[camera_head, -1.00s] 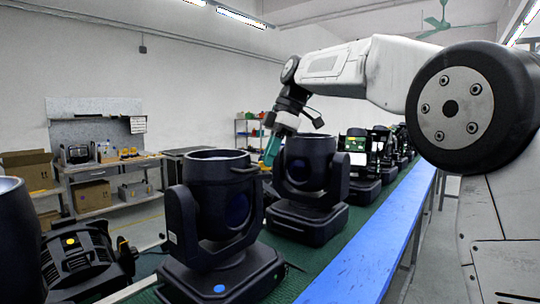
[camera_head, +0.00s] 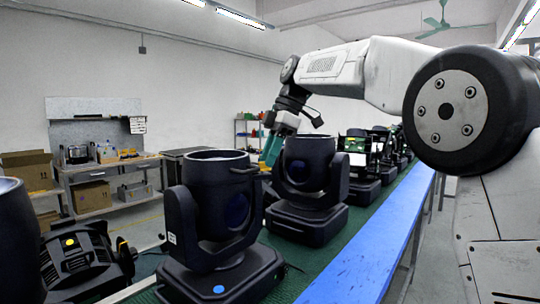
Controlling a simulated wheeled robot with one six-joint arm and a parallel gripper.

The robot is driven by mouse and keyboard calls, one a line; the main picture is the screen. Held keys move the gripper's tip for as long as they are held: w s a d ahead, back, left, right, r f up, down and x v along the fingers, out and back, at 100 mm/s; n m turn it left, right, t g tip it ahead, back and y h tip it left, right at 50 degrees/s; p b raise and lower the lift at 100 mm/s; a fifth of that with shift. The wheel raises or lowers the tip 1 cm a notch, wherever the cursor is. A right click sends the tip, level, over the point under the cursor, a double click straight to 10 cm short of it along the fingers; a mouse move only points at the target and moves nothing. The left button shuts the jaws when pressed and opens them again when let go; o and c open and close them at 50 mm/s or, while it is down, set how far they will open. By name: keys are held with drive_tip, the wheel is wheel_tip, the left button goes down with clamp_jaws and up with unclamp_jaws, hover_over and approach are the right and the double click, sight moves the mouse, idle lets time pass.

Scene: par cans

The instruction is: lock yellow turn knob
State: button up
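My gripper (camera_head: 268,161) has teal fingers and points down between two dark moving-head lights. Its fingertips are at the upper right rim of the nearer light (camera_head: 212,215), close to a handle-like bracket. A small yellow spot, perhaps the yellow turn knob (camera_head: 265,168), shows at the fingertips, mostly hidden by them. I cannot tell whether the fingers touch it, or how far apart they are. The second light (camera_head: 307,170) stands just behind and to the right of the gripper.
The lights stand in a row on a green conveyor (camera_head: 366,212) with a blue side rail (camera_head: 375,250). Another dark unit with a yellow dot (camera_head: 75,258) lies at the lower left. A workbench (camera_head: 110,165) with boxes stands at the back left.

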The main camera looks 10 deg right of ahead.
drive_tip(key=v, duration=0.7)
drive_tip(key=shift+r, duration=0.25)
drive_tip(key=shift+d, duration=0.15)
drive_tip(key=s+d+f+m+h, duration=0.1)
drive_tip(key=s+d+f+m, duration=0.15)
drive_tip(key=f+m, duration=0.65)
drive_tip(key=s+d+f+m+h, duration=0.1)
drive_tip(key=s+d+f+m, duration=0.2)
drive_tip(key=s, duration=0.9)
drive_tip(key=s+d+f+m+t+h, duration=0.1)
drive_tip(key=s+d+f+m, duration=0.3)
drive_tip(key=s+f, duration=0.5)
drive_tip(key=s+d+f+m+t+h, duration=0.1)
drive_tip(key=s+d+f+m, duration=0.3)
drive_tip(key=s, duration=1.2)
wheel_tip(320, 180, down, 3)
drive_tip(key=d, duration=0.2)
drive_tip(key=shift+s+d, duration=0.25)
drive_tip(key=shift+d, duration=0.1)
